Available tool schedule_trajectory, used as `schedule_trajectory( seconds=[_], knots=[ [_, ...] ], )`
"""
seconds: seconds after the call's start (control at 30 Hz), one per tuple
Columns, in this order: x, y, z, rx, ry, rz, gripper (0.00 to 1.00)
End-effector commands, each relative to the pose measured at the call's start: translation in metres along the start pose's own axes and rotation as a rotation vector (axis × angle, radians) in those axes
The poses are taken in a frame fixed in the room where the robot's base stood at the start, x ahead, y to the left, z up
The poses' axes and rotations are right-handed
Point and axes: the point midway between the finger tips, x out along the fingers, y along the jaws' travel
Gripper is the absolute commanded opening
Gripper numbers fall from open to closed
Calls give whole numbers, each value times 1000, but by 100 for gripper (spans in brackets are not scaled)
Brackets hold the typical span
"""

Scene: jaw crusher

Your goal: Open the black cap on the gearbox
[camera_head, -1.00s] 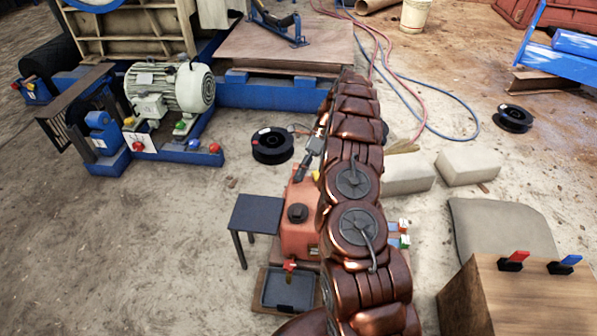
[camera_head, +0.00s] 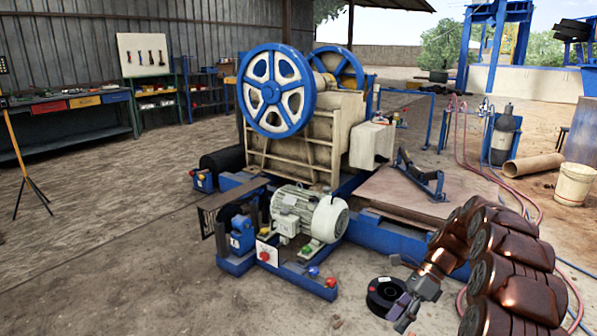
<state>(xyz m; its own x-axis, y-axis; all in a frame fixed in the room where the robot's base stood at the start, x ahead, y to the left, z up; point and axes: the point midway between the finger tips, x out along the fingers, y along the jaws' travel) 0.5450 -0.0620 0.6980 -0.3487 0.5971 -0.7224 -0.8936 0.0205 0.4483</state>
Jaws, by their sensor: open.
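The gearbox and its black cap are not in this view; in the earlier view, an orange housing with a dark cap on top stands near my arm. My gripper (camera_head: 404,318) is at the bottom, right of centre, on the end of my copper-coloured arm. It points down and appears in front of a black reel on the ground. Its jaws are open, small in the picture, and I see nothing between them.
A jaw crusher (camera_head: 305,130) with blue flywheels stands at the centre. A grey motor (camera_head: 311,213) on a blue base is in front of it. The black reel (camera_head: 382,290) lies nearby. A tool bench (camera_head: 68,115) stands at left. The left floor is mostly clear.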

Motion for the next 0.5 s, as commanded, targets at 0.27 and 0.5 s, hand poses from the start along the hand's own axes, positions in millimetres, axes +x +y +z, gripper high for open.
schedule_trajectory(
  seconds=[0.27, 0.5],
  knots=[
    [-22, 63, 57, -244, 77, -1, 56],
    [-33, 118, 92, -447, 149, 5, 56]
  ],
)
